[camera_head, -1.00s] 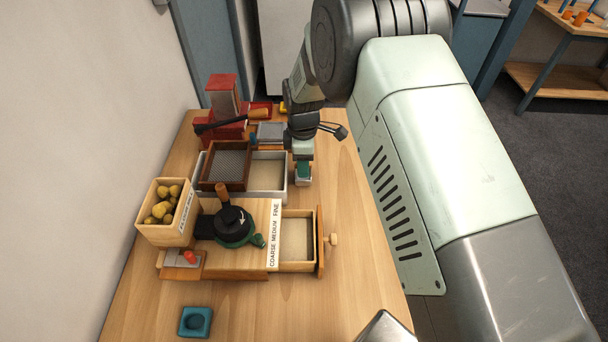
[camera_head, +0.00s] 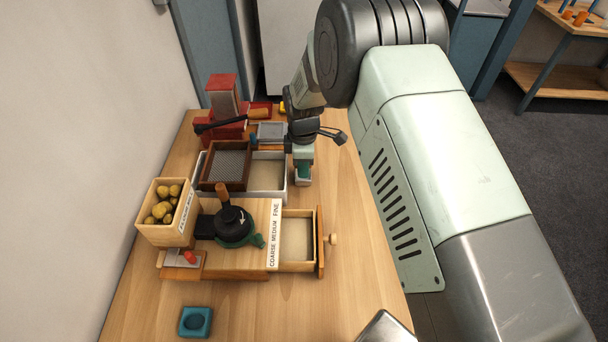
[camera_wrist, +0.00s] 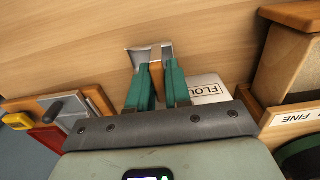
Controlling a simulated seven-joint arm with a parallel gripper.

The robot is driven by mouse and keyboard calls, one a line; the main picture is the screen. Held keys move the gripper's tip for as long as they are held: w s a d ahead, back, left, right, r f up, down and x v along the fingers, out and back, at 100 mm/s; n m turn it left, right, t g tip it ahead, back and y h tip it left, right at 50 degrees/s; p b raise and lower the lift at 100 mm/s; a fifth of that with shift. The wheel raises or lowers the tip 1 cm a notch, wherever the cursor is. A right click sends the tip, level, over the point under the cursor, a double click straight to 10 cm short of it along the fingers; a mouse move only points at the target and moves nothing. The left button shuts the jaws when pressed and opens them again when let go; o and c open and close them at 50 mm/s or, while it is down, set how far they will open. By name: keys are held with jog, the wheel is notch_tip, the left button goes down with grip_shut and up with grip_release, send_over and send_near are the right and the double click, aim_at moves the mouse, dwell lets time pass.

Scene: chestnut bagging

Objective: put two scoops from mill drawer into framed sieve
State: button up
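My gripper (camera_wrist: 156,78) has its teal fingers on either side of the wooden handle (camera_wrist: 157,84) of a metal scoop (camera_wrist: 141,58). I cannot tell whether they grip it. In the head view, the gripper (camera_head: 303,171) points down at the scoop (camera_head: 303,182), just right of the white bin. The framed sieve (camera_head: 227,164), dark brown with grey mesh, rests over the left part of that bin. The mill drawer (camera_head: 297,242) is pulled out to the right and holds pale meal. The mill (camera_head: 234,226) has a black and green top with a wooden crank knob.
The white bin (camera_head: 268,192) carries a partly hidden "FLOU" label in the wrist view. A wooden box of chestnuts (camera_head: 165,229) stands left of the mill. A red machine (camera_head: 222,97) stands behind. A teal block (camera_head: 195,322) lies in front. The table's right side is clear.

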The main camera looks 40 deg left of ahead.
jog(key=shift+r, duration=2.5)
grip_shut()
jog(key=shift+w, duration=0.1)
jog(key=w+d+r+m, duration=0.5)
jog(key=d, duration=0.4)
jog(key=w+d+r+m, duration=0.4)
jog(key=w+d+r, duration=0.1)
jog(key=d, duration=0.3)
jog(key=w+d+r+m, duration=0.5)
jog(key=w+d+r, duration=0.1)
jog(key=d, duration=0.3)
jog(key=s+d+r+m, duration=0.1)
jog(key=d+r+m, duration=0.2)
jog(key=d, duration=0.5)
jog(key=s+d+r+m, duration=0.2)
jog(key=d+m, duration=0.3)
jog(key=d, duration=0.3)
jog(key=s+d+r+m, duration=0.2)
jog(key=d+r+m, duration=0.3)
jog(key=d, duration=0.3)
jog(key=shift+d, duration=0.35)
